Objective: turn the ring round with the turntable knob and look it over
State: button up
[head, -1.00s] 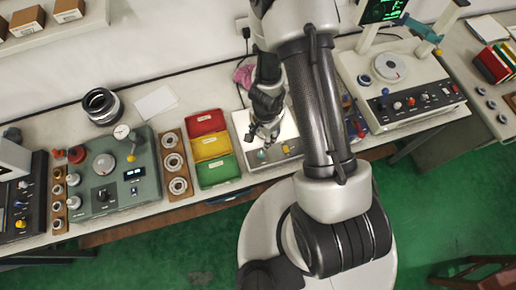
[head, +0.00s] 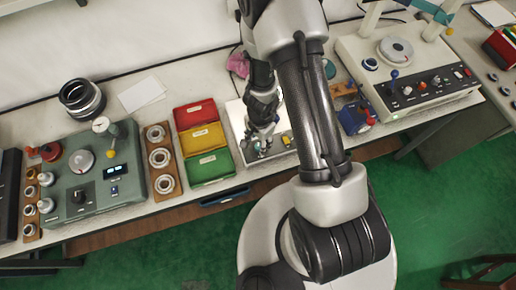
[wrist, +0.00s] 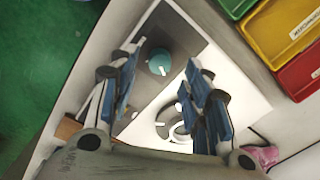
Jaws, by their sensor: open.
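My gripper (head: 262,145) is open over the front of the light-box station. In the wrist view, my gripper (wrist: 161,68) has its blue-padded fingers spread, with the round teal knob (wrist: 160,57) showing between them. I cannot tell how far the fingertips are above the knob, and no contact shows. The knob has a white pointer line and sits on a dark panel (wrist: 186,38). A pale ring (wrist: 165,128) lies on the bright white plate (wrist: 235,100), partly hidden by the right finger. In the head view my gripper and arm hide the ring.
Red, yellow and green trays (head: 211,168) stand left of the station. A wooden rack of rings (head: 160,158) and a green gauge box (head: 75,200) are further left. A blue-and-red device (head: 357,118) and a white machine (head: 425,98) stand to the right. A pink cloth (head: 238,65) lies behind.

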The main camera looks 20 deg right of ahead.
aim_at(258, 147)
jog(key=shift+f+b, duration=1.15)
jog(key=shift+f, duration=0.55)
jog(key=shift+c, duration=0.6)
grip_shut()
